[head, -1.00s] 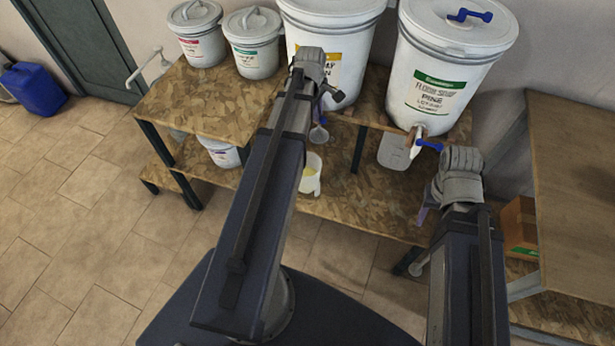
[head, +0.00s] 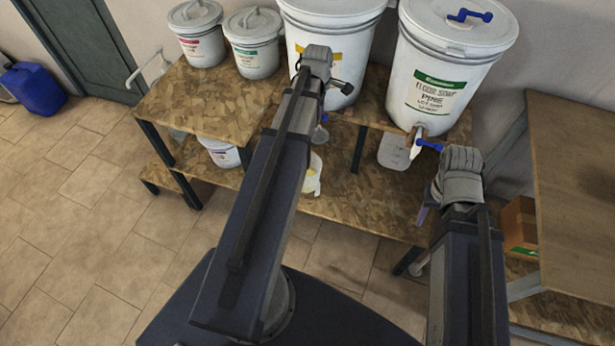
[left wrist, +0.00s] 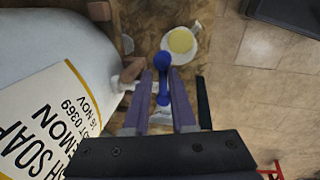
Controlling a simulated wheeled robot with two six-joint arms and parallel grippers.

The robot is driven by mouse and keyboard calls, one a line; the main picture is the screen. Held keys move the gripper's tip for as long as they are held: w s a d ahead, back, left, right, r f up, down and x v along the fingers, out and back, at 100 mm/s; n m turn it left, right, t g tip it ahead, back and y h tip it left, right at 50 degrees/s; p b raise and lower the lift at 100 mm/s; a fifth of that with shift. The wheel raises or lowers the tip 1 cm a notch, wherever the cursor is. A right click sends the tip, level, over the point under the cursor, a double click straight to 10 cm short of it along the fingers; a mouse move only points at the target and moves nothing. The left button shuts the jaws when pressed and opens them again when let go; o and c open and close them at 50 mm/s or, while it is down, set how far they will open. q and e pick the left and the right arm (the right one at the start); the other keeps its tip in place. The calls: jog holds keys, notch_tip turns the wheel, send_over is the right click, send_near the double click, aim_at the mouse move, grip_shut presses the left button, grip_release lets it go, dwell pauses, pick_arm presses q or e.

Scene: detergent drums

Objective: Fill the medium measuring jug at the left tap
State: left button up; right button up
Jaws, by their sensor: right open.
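The left drum (head: 328,30), white with a yellow lemon soap label, has a tap with a blue lever (left wrist: 162,80). A pale jug (head: 314,177) stands on the lower shelf below, partly hidden by my left arm. In the left wrist view, this jug (left wrist: 181,41) holds yellow liquid. I cannot tell its size or exact level. My left gripper (left wrist: 160,72) is open, its purple fingers on either side of the blue lever; contact is unclear. My right gripper (head: 423,213) is open beside the right drum's tap, mostly hidden by its wrist.
The right drum (head: 440,75) has a green pine label and a blue tap lever (head: 428,146). A translucent container (head: 393,152) stands below it. Two small lidded buckets (head: 196,40) stand on the upper shelf at left. A wooden table (head: 580,190) is at right.

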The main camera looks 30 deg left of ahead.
pick_arm(q)
jog(key=o, duration=0.4)
jog(key=shift+d, duration=0.1)
jog(key=shift+o, duration=0.2)
jog(key=shift+w, duration=0.2)
jog(key=o, duration=0.4)
jog(key=shift+p+v, duration=2.2)
jog(key=shift+p, duration=0.05)
jog(key=shift+w+r, duration=0.1)
jog(key=shift+r, duration=0.05)
